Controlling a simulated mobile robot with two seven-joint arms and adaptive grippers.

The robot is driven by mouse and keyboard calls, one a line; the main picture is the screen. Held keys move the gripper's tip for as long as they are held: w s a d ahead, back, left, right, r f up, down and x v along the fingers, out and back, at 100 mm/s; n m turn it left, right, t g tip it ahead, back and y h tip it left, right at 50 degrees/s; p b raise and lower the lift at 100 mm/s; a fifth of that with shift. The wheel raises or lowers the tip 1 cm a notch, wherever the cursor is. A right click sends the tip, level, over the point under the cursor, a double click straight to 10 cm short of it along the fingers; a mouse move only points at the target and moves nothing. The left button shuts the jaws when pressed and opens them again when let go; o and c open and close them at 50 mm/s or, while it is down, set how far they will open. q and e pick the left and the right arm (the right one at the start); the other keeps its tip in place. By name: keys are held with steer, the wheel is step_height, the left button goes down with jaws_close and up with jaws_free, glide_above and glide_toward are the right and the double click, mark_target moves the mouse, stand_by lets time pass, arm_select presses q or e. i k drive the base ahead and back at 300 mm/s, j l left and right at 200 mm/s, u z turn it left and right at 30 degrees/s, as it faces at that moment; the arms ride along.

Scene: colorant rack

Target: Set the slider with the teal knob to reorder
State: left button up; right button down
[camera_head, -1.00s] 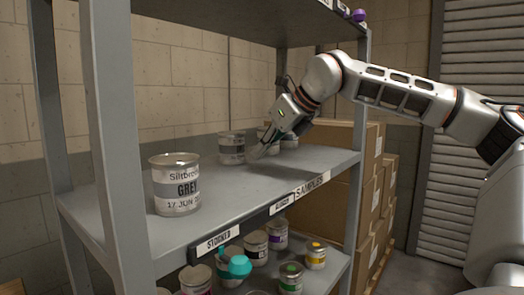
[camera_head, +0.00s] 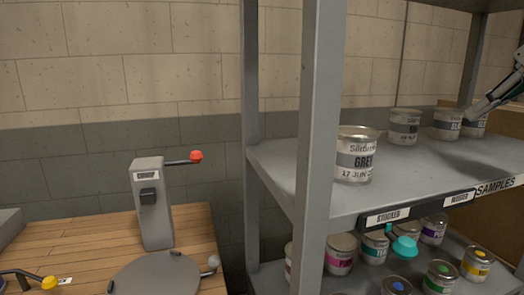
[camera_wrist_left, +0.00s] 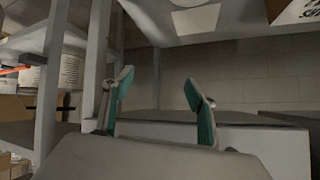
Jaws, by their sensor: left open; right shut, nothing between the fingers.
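The teal knob (camera_head: 404,248) hangs on its stem below the dark slider rail (camera_head: 424,209) on the shelf's front edge. It is near the right end of the "STOCKED" label (camera_head: 387,217), left of a second label (camera_head: 459,198) whose text is too small to read surely. My right gripper (camera_head: 474,118) is at the right edge of the head view, above the shelf near the back cans, shut and empty, apart from the knob. My left gripper (camera_wrist_left: 164,88) shows in the left wrist view, open with nothing between its fingers; the knob is not in that view.
A grey-labelled can (camera_head: 356,160) stands on the shelf (camera_head: 300,185), with more cans (camera_head: 404,127) behind. Several paint cans (camera_head: 340,254) stand below, close around the knob. A grey post (camera_head: 318,120) rises at the left. A wooden bench (camera_head: 80,240) holds a red-knobbed device (camera_head: 152,205).

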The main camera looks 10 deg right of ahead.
mark_target(405, 248)
steer(key=k+l, duration=0.1)
steer(key=k, duration=0.9)
